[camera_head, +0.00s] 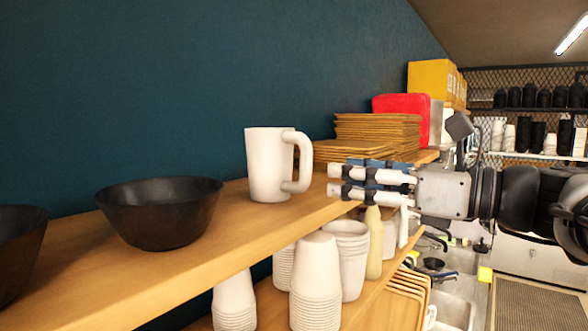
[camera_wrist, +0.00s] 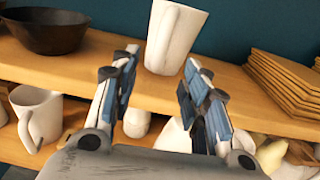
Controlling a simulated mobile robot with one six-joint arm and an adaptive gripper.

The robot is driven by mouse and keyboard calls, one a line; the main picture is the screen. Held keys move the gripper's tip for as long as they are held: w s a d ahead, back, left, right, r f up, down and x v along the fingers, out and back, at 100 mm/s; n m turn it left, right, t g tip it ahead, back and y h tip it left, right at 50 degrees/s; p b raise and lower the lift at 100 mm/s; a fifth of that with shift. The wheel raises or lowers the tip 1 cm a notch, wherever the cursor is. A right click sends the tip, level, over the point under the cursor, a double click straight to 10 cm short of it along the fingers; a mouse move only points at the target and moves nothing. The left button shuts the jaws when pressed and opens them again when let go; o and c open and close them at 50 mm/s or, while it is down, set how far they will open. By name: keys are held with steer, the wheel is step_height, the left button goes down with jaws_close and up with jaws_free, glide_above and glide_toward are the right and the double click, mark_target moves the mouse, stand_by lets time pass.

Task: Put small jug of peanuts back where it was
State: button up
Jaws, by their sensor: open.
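A white jug (camera_head: 268,164) with a handle on its right side stands upright on the upper wooden shelf, right of a black bowl. Its contents are hidden in both views. My gripper (camera_head: 334,182) is open and empty, just right of the jug's handle and apart from it. In the wrist view the jug (camera_wrist: 174,38) shows beyond the gap between the open fingers (camera_wrist: 158,72), with nothing between them.
A black bowl (camera_head: 162,212) stands left of the jug on the shelf (camera_head: 225,225). Stacked wooden boards (camera_head: 378,131) and a red box (camera_head: 402,108) are to the right. White cups (camera_head: 314,285) and a pale bottle (camera_head: 374,245) stand on the lower shelf.

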mark_target(307, 180)
steer(key=p+x, duration=0.1)
steer(key=x, duration=0.7)
steer(key=shift+w+a, duration=0.25)
steer(key=shift+w, duration=0.05)
jaws_close()
